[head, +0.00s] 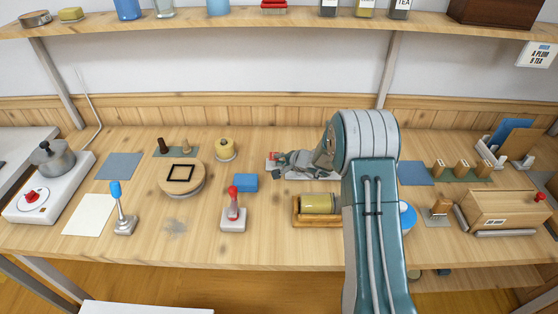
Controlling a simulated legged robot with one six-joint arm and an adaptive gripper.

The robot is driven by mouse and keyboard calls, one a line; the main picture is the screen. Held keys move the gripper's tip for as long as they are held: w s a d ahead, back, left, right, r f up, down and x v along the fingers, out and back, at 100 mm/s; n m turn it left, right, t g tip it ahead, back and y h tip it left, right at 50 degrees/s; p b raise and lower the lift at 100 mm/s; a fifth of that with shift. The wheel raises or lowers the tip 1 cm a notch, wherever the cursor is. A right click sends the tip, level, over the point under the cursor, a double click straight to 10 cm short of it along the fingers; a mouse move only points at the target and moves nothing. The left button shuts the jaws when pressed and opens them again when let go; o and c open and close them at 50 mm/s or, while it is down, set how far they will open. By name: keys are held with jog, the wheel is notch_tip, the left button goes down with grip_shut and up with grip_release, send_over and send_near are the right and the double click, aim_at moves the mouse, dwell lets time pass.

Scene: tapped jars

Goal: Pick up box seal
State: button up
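I cannot tell for sure which thing is the box seal. A small wooden stamp-like block (440,208) stands on a grey pad (437,220) beside the wooden box (500,212) at the right. Several similar wooden-handled pieces (461,167) stand in a row on a green mat behind it. My gripper (277,161) is far to the left of these, low over the back middle of the table, near a small red and white thing (272,155). My arm hides part of the table, and the fingers are too small to read.
A yellow roller (318,204) lies in a wooden tray left of my forearm. A red-handled lever (233,210), blue block (245,182) and round wooden stand (181,180) are further left. A shelf (250,18) crosses above.

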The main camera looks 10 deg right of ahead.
jog(key=shift+s+f, duration=0.1)
jog(key=shift+f, duration=0.1)
grip_shut()
jog(key=shift+r, duration=0.1)
jog(key=shift+r, duration=1.2)
jog(key=s+d+f+v, duration=0.1)
jog(key=f+v, duration=0.1)
jog(key=v, duration=1.2)
jog(key=shift+s, duration=0.3)
jog(key=s+a+r+m+t+h, duration=0.1)
jog(key=s+a+r+m+h, duration=0.2)
jog(key=s+a+r, duration=0.1)
jog(key=shift+s+a, duration=0.5)
jog(key=shift+a, duration=0.65)
